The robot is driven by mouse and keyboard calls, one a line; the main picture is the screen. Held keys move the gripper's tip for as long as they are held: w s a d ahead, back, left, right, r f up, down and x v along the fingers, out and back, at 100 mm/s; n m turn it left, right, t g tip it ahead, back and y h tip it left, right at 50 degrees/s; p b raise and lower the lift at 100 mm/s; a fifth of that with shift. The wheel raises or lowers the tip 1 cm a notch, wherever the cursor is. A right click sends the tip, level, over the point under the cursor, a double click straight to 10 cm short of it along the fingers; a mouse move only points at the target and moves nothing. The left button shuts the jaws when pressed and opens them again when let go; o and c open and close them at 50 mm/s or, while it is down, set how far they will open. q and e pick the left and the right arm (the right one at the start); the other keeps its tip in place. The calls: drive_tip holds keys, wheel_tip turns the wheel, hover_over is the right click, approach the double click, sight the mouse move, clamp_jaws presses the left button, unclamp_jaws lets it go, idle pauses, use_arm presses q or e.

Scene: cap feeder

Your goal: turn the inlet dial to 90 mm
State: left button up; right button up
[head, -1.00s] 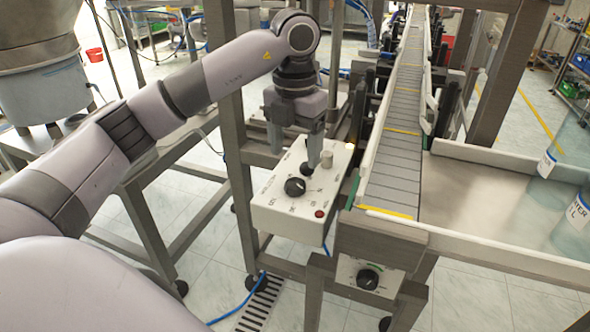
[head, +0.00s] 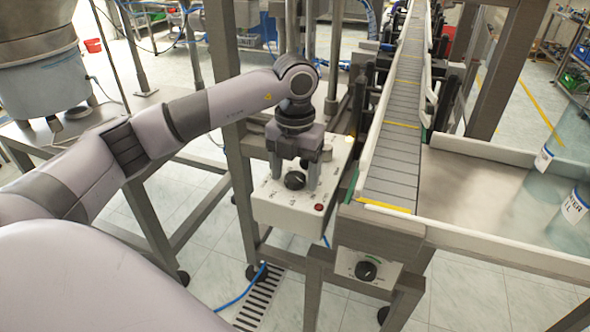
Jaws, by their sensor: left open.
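A pale control box (head: 285,213) stands beside the conveyor, with a black dial (head: 295,180) on its sloping top. My left gripper (head: 294,176) is open over this box, its fingers pointing down on either side of the black dial. I cannot tell whether they touch the dial. The gripper hides the box's rear knobs. A second black dial (head: 366,270) sits on a small panel under the conveyor's near end, with a green arc above it. The scale markings are too small to read, so I cannot tell which dial is the inlet one. My right gripper is out of view.
The conveyor (head: 392,170) with its side rails runs away just right of the box. A red button (head: 319,207) is on the box's near right corner. A grey frame post (head: 241,180) stands close left of the gripper. Large clear bottles (head: 570,215) stand at the right.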

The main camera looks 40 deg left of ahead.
use_arm(q)
drive_tip(key=c, duration=1.1)
drive_tip(key=shift+o, duration=0.2)
drive_tip(key=m+b, duration=0.1)
drive_tip(key=m, duration=0.3)
drive_tip(key=shift+m, duration=0.4)
drive_tip(key=m+b, duration=0.1)
drive_tip(key=m, duration=0.3)
drive_tip(key=shift+r+m, duration=0.1)
drive_tip(key=shift+m, duration=0.2)
drive_tip(key=o, duration=1.1)
drive_tip(key=shift+c, duration=0.2)
